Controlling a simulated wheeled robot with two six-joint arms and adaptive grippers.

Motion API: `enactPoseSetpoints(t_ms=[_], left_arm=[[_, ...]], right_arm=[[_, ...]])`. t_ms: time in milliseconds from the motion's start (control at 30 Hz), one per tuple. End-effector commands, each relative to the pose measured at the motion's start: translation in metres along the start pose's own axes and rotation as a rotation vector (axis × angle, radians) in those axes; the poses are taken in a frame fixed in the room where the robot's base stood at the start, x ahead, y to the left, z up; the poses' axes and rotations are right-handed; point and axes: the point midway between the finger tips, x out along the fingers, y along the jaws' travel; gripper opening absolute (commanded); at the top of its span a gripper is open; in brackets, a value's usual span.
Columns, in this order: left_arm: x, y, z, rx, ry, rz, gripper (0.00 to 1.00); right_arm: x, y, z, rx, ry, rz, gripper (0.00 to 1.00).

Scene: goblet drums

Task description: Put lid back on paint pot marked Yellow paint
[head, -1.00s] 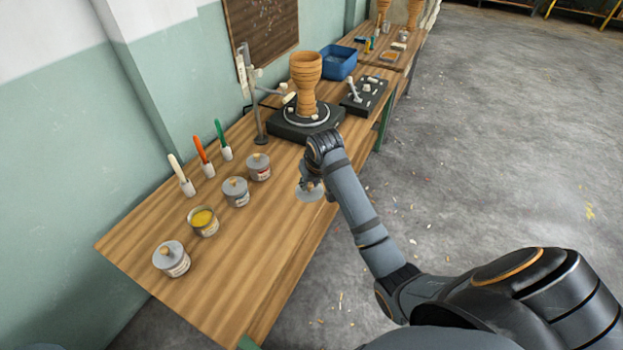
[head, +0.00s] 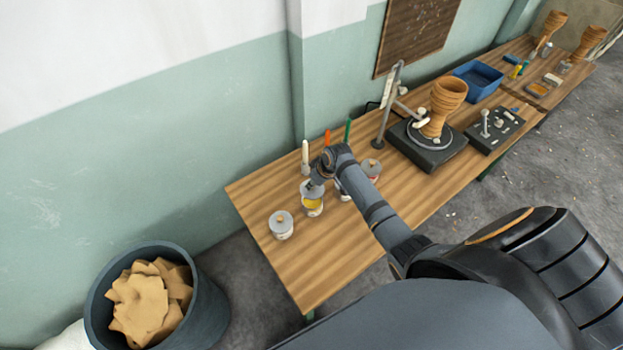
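The open pot of yellow paint (head: 313,211) stands on the wooden table, its yellow contents partly showing. My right gripper (head: 315,181) is just above and behind its opening, at the end of the arm from the right. It appears shut on the knob of a grey round lid (head: 307,190). The lid is at the far side of the pot's rim; I cannot tell whether it touches. The pot's label is too small to read. My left gripper is not in view.
A lidded pot (head: 281,226) stands nearer, to the left. Another lidded pot (head: 371,168) is to the right, with one more partly hidden behind my arm. Upright brushes (head: 305,157) stand behind. A turntable (head: 428,145) holds a clay goblet drum (head: 442,105). The front table area is clear.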

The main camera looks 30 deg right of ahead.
Motion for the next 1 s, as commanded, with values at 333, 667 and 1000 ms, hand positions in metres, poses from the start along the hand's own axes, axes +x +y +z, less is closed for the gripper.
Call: enactPoseSetpoints(t_ms=[333,667,1000], left_arm=[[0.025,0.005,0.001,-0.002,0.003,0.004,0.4],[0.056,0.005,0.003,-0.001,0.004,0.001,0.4],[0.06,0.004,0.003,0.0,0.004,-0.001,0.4]], right_arm=[[0.021,0.0,0.008,0.001,0.001,0.001,0.0],[0.05,0.0,0.021,0.002,0.0,0.0,0.0],[0.059,0.0,0.023,0.001,0.001,0.0,0.0]])
